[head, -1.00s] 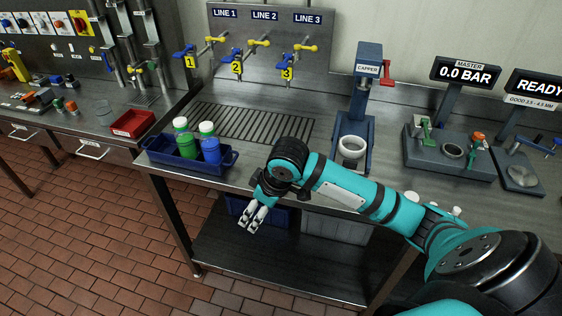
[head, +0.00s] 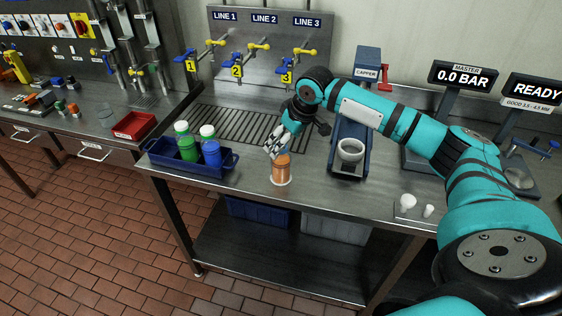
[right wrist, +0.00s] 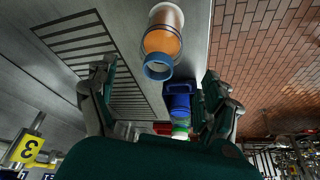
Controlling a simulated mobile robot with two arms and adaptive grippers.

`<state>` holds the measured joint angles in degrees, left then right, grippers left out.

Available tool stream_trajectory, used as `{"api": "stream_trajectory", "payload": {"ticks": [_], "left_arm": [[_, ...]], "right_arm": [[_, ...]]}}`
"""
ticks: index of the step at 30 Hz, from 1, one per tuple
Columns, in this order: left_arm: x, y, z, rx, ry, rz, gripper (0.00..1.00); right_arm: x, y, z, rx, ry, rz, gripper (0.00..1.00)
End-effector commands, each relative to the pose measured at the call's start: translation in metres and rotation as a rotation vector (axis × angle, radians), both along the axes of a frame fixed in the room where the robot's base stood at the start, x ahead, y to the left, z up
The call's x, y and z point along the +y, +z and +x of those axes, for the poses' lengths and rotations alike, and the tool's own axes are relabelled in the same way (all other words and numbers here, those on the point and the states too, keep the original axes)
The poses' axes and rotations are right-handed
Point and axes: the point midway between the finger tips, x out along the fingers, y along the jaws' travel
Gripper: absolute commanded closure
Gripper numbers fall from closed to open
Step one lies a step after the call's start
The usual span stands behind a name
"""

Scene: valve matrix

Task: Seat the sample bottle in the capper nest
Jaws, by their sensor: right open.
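The sample bottle (head: 281,170) is orange and stands upright on the bench near its front edge. In the right wrist view the bottle (right wrist: 163,38) shows an open neck with a blue rim. My right gripper (head: 275,146) is open, just above and beside the bottle's top in the head view. In the right wrist view the bottle lies beyond the open fingers (right wrist: 155,97), with nothing held between them. The capper nest (head: 351,150) is a white ring on the blue capper base, to the right of the bottle, and looks empty. My left gripper is not in view.
A blue crate (head: 160,157) with green and blue bottles stands left of the sample bottle. A drain grate (head: 232,125) lies behind. The capper column (head: 366,62) is partly hidden by my arm. White caps (head: 408,201) sit at the front right.

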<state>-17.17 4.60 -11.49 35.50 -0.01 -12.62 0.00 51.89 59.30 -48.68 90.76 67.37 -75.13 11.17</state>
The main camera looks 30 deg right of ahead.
Motion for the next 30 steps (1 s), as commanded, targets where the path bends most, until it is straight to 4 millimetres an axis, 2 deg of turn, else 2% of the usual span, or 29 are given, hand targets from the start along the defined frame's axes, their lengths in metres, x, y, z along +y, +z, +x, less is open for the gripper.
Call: {"api": "stream_trajectory", "payload": {"ticks": [3,11,15,19,28,30], "left_arm": [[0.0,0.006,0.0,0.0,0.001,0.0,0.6],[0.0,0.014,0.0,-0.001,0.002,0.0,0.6],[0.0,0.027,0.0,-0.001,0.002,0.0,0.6],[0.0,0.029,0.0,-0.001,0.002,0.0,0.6],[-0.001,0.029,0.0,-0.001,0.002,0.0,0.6],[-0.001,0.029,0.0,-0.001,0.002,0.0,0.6]], "right_arm": [[0.002,-0.016,0.007,0.002,0.0,0.0,0.17],[0.003,-0.032,0.015,0.001,0.0,0.001,0.17],[0.003,-0.051,0.024,0.002,0.001,-0.002,0.17],[0.005,-0.068,0.03,0.001,0.0,0.0,0.17],[0.005,-0.074,0.032,0.0,0.001,-0.002,0.17],[0.005,-0.074,0.032,0.0,0.001,-0.002,0.24]]}}
